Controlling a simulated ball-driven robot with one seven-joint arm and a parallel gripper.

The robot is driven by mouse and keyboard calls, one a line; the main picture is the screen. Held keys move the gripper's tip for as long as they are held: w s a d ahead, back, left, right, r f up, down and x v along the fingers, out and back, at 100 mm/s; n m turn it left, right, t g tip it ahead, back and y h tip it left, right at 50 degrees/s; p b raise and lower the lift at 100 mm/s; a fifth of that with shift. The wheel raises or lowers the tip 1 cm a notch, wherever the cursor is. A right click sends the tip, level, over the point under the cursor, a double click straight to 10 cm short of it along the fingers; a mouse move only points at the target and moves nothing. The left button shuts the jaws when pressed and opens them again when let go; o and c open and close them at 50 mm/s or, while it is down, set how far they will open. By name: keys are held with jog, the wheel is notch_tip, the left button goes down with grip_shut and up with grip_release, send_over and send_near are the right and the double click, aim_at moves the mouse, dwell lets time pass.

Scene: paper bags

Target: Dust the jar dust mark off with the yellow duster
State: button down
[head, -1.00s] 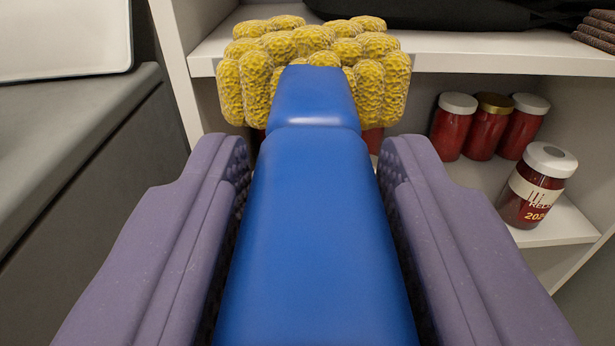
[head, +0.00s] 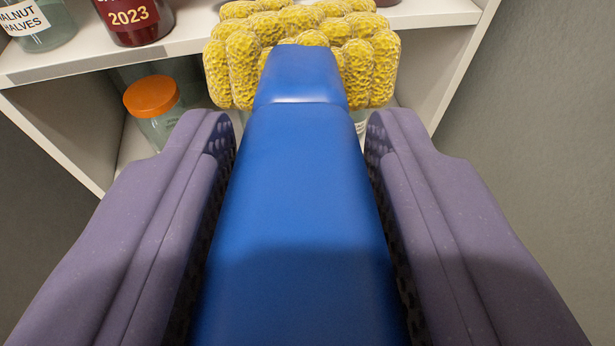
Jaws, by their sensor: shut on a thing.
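The yellow duster has a bumpy yellow head (head: 380,68) and a long blue handle (head: 300,210). My gripper (head: 303,130) is shut on the blue handle, with a purple finger on each side. The duster head points away from me, in front of the shelf unit's right part. No dust mark shows now; the duster head hides part of the shelf.
A clear jar labelled walnut halves (head: 38,28) stands left of the red jar. A jar with an orange lid (head: 152,97) stands on a lower level, below the white shelf board (head: 70,62). Other glass shows partly behind the duster. A bare grey wall (head: 540,130) fills the right.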

jog(key=w+a, duration=0.1)
jog(key=w, duration=0.2)
jog(key=w+a, duration=0.1)
jog(key=w, duration=0.2)
jog(key=w+a+p, duration=0.1)
jog(key=w, duration=0.2)
jog(key=shift+w+r, duration=0.1)
jog(key=shift+w, duration=0.1)
jog(key=a+b+x, duration=0.1)
jog(key=b+x, duration=0.2)
jog(key=x, duration=0.5)
jog(key=shift+a+b, duration=0.35)
jog(key=shift+a, duration=0.1)
jog(key=shift+w, duration=0.15)
jog(key=shift+f+b, duration=0.6)
jog(key=shift+f, duration=0.05)
